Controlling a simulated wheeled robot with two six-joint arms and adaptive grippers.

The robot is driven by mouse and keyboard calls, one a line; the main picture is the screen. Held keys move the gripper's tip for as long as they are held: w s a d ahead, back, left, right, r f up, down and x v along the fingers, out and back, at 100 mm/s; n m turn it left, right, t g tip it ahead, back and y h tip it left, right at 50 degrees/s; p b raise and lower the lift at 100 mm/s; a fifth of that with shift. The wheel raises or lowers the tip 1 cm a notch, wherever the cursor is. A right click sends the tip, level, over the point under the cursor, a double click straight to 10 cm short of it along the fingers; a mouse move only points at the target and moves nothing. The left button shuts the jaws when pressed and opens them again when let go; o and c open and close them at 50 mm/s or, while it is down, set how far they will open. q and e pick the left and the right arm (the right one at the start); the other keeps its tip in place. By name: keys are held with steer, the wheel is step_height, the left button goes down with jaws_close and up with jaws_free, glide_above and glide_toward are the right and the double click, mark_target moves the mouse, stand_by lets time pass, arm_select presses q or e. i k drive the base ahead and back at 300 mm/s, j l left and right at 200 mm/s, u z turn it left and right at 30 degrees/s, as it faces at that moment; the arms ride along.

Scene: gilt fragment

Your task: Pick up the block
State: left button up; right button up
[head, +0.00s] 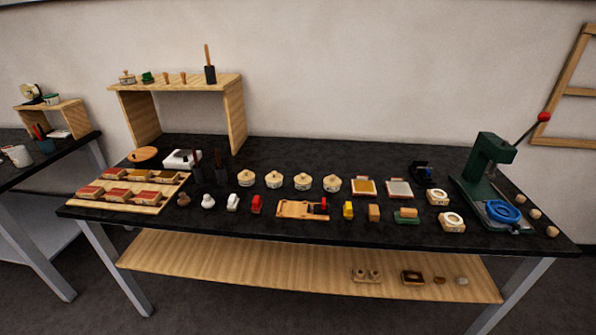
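Several small block-like things stand along the front of the black table (300,238), and I cannot tell which one the task means. A plain tan block (374,213) stands right of centre. To its left is a yellow piece (348,210), and to its right a tan piece on a green base (406,216). A red piece (257,204) and a white piece (232,203) stand farther left. Neither of my grippers shows in the head view.
A row of lidded pots (275,180) stands behind the blocks. A wooden tray (113,205) of boxes lies at the left, and a green lever press (490,165) stands at the right. A wooden riser (236,110) is at the back left. The table's back middle is clear.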

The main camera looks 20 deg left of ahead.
mark_target(121, 195)
steer(key=u, duration=2)
steer(key=i+j+z, duration=0.35)
steer(key=i+j, duration=1.35)
steer(key=j, duration=0.15)
